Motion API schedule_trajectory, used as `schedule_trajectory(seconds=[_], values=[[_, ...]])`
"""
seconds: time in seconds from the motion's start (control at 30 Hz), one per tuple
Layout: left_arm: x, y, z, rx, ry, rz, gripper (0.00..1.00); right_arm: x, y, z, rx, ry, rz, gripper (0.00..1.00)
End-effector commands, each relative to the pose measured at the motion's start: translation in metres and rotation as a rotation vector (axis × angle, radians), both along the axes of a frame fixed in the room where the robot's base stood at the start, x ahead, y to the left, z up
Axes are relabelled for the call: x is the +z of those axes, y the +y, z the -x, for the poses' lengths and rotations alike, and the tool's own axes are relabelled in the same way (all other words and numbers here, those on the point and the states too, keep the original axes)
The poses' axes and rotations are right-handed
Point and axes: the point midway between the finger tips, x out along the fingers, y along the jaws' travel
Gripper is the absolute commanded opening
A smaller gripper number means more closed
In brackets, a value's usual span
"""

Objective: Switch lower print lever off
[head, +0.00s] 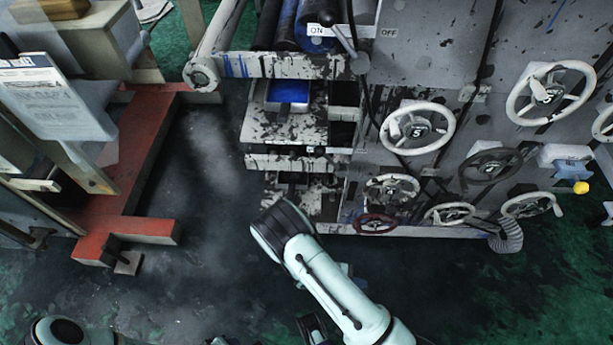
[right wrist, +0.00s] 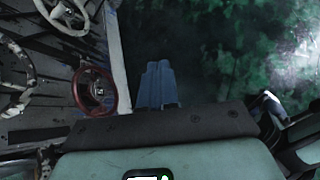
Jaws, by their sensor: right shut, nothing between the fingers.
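A lever (head: 345,41) with a rounded end stands on the machine's front, between an ON label and an OFF label, its lower end nearer OFF. I cannot tell whether it is the lower print lever; no other lever is clear. My right arm reaches up from the bottom of the head view, its wrist (head: 282,228) below the machine's lower front; its fingers are hidden there. In the right wrist view my right gripper (right wrist: 157,85) is shut and empty, over dark floor beside a red handwheel (right wrist: 95,89). My left gripper is not in view.
Several handwheels (head: 418,128) project from the machine's right panel. The red handwheel (head: 375,223) sits low, right of my wrist. A red frame (head: 135,160) stands at left. Dark floor (head: 205,190) lies open between frame and machine.

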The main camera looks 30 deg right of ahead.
Motion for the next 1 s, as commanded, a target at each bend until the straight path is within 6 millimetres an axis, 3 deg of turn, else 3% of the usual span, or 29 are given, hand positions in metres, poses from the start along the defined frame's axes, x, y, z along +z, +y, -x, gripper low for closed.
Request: schedule_trajectory(seconds=[0.03,0.1,0.2,0.3,0.4,0.6,1.0], values=[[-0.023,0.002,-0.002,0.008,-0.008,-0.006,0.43,-0.004,-0.01,-0.035,0.133,-0.033,0.119,0.0],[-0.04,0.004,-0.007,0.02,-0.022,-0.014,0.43,0.011,-0.017,-0.087,0.302,-0.1,0.292,0.0],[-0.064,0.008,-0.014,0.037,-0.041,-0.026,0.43,0.044,-0.005,-0.161,0.523,-0.236,0.526,0.0],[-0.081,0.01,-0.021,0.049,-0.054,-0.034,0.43,0.079,0.025,-0.215,0.693,-0.379,0.713,0.0],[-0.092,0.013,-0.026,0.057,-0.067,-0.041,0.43,0.108,0.056,-0.248,0.809,-0.501,0.843,0.0],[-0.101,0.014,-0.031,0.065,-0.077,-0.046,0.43,0.14,0.091,-0.271,0.912,-0.628,0.964,0.0],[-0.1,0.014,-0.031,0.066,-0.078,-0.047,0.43,0.144,0.092,-0.273,0.917,-0.635,0.972,0.0]])
